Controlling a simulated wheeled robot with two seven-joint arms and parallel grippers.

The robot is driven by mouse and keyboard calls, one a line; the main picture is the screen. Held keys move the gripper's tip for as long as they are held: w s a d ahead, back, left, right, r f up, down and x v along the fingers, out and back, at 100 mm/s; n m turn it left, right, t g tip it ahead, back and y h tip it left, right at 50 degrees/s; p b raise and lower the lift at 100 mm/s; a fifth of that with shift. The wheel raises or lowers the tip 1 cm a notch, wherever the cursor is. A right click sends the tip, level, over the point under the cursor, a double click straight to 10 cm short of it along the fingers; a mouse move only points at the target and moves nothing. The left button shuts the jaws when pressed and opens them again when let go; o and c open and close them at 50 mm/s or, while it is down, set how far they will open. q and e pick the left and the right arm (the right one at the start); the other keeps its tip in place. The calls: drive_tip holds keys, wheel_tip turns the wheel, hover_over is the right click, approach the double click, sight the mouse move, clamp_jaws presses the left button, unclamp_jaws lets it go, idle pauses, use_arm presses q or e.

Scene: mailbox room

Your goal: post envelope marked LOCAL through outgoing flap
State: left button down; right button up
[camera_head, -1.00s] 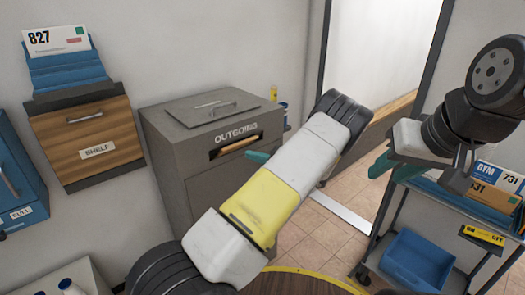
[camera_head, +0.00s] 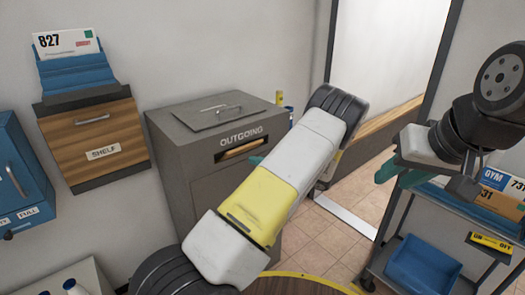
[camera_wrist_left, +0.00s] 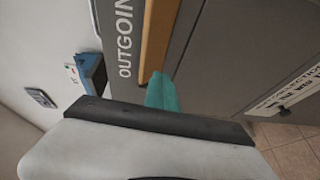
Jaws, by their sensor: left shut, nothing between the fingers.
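The grey outgoing box (camera_head: 190,150) stands against the wall, with OUTGOING lettered above a slot. A brown strip (camera_head: 243,149) lies along the slot; I cannot tell whether it is the flap or an envelope edge. The strip also shows in the left wrist view (camera_wrist_left: 158,40). My left gripper (camera_head: 255,161) is shut and empty, its teal fingertips (camera_wrist_left: 159,90) close to the strip; contact is unclear. My forearm hides part of the box's right side. My right gripper (camera_head: 399,174) is open, with its teal fingers apart, at the right. No envelope readable as LOCAL is visible.
A cart (camera_head: 440,208) at the right carries white and brown envelopes (camera_head: 501,192) and a blue bin (camera_head: 422,262). A wooden SHELF box (camera_head: 90,155) with an 827 envelope (camera_head: 66,43) and a blue box (camera_head: 20,185) hang left.

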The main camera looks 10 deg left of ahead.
sight(246, 149)
use_arm(q)
wheel_tip(246, 149, up, 8)
drive_tip(key=s+d+m+t+h, duration=0.1)
drive_tip(key=d+m+t+h, duration=0.25)
drive_tip(key=h, duration=0.35)
drive_tip(key=shift+m+g, duration=0.25)
drive_tip(key=shift+s+a+r+x, duration=0.1)
drive_tip(key=shift+a+x, duration=0.05)
drive_tip(key=shift+x, duration=1.05)
drive_tip(key=shift+s+a+r+x, duration=0.1)
drive_tip(key=shift+a+x, duration=0.05)
drive_tip(key=shift+x, duration=1.05)
drive_tip(key=shift+s+a+r+x, duration=0.1)
drive_tip(key=shift+a+x, duration=0.05)
drive_tip(key=shift+x, duration=1.05)
drive_tip(key=shift+w+a+f, duration=0.25)
drive_tip(key=shift+a+f, duration=0.05)
drive_tip(key=shift+f, duration=0.35)
drive_tip(key=shift+w+a+f, duration=0.3)
drive_tip(key=shift+a+f, duration=0.05)
drive_tip(key=shift+f, duration=0.25)
drive_tip(key=shift+a, duration=0.1)
